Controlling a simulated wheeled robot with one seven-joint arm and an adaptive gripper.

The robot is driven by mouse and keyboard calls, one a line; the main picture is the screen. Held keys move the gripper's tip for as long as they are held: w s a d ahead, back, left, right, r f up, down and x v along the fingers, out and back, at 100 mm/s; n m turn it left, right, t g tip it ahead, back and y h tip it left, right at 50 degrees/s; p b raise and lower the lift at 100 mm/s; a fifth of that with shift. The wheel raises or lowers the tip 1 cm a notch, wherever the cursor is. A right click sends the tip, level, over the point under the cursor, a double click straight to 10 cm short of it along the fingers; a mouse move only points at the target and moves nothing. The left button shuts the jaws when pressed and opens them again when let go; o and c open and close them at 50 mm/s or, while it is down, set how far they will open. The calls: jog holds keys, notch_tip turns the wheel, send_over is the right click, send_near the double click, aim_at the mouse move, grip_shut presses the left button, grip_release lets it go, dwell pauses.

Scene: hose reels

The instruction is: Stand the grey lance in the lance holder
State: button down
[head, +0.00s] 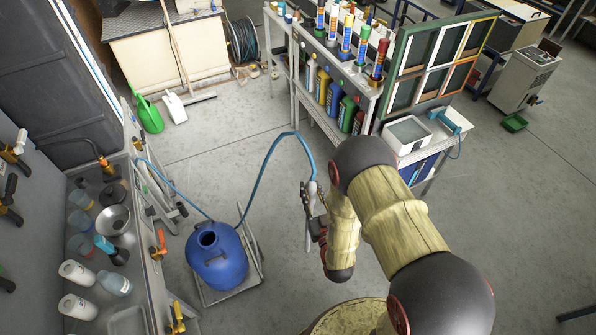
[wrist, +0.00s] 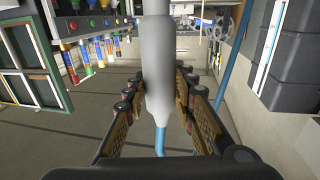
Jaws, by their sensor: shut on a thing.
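The grey lance (wrist: 157,62) stands roughly upright between my fingers in the wrist view, its upper end cut off by the picture's top. My gripper (wrist: 158,85) is shut on it, with a finger on each side. In the head view my gripper (head: 314,212) holds the lance (head: 308,235) clear of the bench and shelf, over open floor to the right of the blue drum. A blue hose (head: 268,160) arches from the lance's end towards the drum. I cannot make out the lance holder for certain in either view.
A blue drum (head: 217,262) stands on a low platform (head: 250,245). A cluttered bench (head: 140,245) with bottles and bowls runs along the left. A shelf unit (head: 325,120) with coloured bottles stands behind, beside a green-framed panel (head: 437,65). The floor (head: 230,140) between is mostly clear.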

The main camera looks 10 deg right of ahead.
jog(key=shift+s+d+f+m+h, duration=0.15)
jog(key=shift+d+m+h, duration=0.25)
jog(key=shift+d, duration=0.75)
